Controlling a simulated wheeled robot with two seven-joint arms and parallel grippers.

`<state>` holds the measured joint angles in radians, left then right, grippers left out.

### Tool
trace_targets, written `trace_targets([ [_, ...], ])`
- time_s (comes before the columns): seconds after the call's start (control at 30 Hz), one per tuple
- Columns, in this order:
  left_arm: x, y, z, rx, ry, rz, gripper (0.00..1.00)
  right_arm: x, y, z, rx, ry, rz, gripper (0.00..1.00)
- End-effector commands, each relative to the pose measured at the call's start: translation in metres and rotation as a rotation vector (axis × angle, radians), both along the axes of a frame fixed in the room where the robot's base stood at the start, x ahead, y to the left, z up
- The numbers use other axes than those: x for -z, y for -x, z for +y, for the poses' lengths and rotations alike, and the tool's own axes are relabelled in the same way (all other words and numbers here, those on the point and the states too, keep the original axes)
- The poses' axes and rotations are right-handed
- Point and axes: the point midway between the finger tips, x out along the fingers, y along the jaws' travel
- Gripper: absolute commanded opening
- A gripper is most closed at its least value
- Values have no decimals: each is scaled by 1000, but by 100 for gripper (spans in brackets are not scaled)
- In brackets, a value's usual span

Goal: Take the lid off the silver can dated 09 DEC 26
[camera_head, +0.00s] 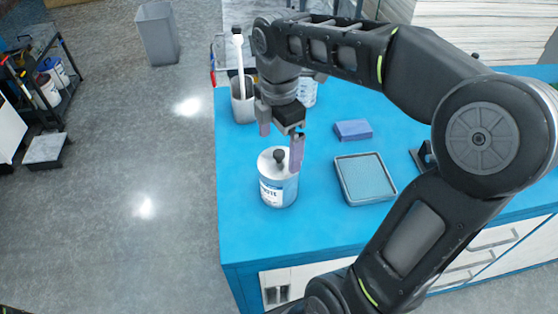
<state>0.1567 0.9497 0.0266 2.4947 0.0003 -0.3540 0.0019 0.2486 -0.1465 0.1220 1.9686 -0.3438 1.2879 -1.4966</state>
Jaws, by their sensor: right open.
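A silver can (278,190) with a white and blue label stands upright near the left end of the blue workbench. Its pale lid (267,162) is on it, with a black knob (279,155) in the middle. Some label letters show, but I cannot read a date. My right gripper (281,148) is open, fingers pointing down, above the can. One finger is near the right side of the lid and the other is behind the can; I cannot tell whether either touches. A second can (307,92) stands further back, partly hidden by my right arm. My left gripper is not in view.
A grey container (243,106) with a white-handled tool stands behind, left of the gripper. A blue block (353,130) and a grey-rimmed tray (369,202) lie to the right. The blue bench top (240,215) is clear in front and left of the can.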

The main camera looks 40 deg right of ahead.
Motion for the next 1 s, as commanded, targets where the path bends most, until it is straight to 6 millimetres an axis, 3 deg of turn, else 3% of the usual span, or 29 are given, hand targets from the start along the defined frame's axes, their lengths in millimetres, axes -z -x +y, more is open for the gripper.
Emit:
trace_targets([
  [0.3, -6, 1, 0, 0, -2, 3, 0, 40, 1, 0, 0, -1, 2, 100],
  [0.9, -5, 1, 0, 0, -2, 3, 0, 41, 1, 0, 0, 0, 1, 100],
  [1.0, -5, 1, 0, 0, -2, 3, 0, 41, 1, 0, 0, 0, 1, 93],
])
